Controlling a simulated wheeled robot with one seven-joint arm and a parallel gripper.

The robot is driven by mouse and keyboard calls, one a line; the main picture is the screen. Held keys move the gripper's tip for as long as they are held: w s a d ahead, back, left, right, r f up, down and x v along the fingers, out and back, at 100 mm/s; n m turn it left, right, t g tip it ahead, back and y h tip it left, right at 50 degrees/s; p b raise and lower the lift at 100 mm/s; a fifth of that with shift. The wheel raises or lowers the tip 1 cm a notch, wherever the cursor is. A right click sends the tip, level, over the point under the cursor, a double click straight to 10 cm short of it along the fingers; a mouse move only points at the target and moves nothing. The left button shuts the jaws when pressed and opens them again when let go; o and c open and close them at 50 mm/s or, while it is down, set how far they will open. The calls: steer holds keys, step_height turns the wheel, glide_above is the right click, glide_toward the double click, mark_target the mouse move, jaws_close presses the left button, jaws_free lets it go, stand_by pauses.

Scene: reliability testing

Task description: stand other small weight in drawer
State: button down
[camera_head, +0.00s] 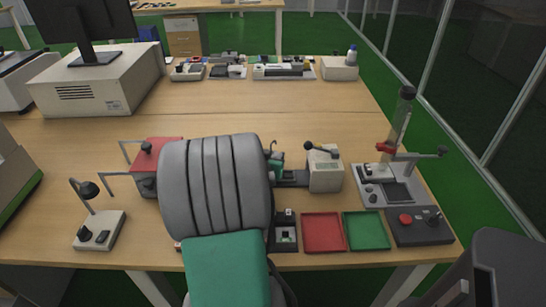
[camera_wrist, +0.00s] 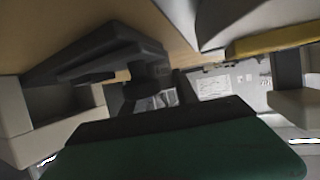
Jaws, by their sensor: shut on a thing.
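My gripper shows in the wrist view (camera_wrist: 165,105), its two pale jaws at the left and right edges. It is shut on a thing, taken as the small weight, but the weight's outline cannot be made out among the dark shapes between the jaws. In the head view my own grey and green arm covers the middle of the bench and hides the gripper. No open drawer can be made out with certainty. A wooden drawer cabinet (camera_head: 184,37) stands far back under the other table.
A red tray (camera_head: 322,233) and a green tray (camera_head: 366,231) lie right of my arm, beside a control box with a red button (camera_head: 419,227). A lever press (camera_head: 398,155) stands at the right. A small lamp (camera_head: 92,213) stands front left. The bench's middle back is clear.

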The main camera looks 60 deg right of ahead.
steer(key=shift+r, duration=0.1)
steer(key=c, duration=0.9)
jaws_free()
